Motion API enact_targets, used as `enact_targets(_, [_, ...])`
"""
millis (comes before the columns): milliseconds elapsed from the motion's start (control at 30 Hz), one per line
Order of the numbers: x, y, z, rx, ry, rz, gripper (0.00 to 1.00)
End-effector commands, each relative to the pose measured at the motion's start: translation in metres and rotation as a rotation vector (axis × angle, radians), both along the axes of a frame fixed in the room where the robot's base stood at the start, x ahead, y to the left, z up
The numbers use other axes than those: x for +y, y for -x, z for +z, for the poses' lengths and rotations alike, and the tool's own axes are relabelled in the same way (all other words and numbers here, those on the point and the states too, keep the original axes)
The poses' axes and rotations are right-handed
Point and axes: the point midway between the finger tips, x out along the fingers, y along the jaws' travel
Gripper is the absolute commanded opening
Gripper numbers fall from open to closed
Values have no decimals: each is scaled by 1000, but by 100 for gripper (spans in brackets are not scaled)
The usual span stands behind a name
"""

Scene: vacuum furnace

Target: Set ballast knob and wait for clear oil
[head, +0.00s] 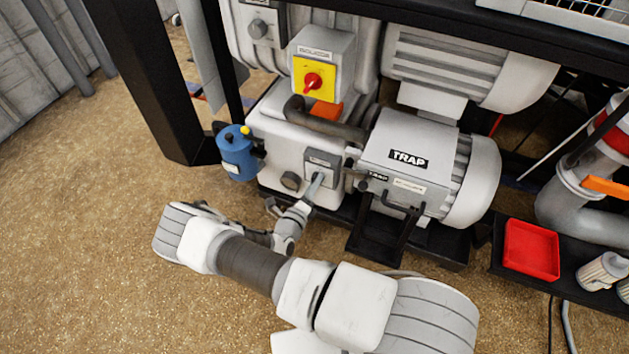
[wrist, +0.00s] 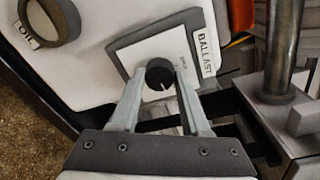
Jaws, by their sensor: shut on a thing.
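The ballast knob (wrist: 160,77) is a small dark round knob with a pale mark on its face. It sits on a white plate (wrist: 150,50) with a dark border and a label reading BALLAST. My gripper (wrist: 161,84) is shut on the knob, with one finger on each side.
The pump carries a yellow switch box with a red knob (head: 313,81). A blue canister (head: 238,154) stands left of it. The TRAP housing (head: 410,160) and a black bracket are close on the right. A red tray (head: 531,249) is farther right. Open floor lies left.

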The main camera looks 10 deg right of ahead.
Motion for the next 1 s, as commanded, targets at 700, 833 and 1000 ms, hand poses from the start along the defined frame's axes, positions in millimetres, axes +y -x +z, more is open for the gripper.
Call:
enact_targets(700, [0,1,1,-393,-543,1,0])
enact_targets(833, [0,1,0,-456,-628,1,0])
enact_targets(1000, [0,1,0,-520,-716,1,0])
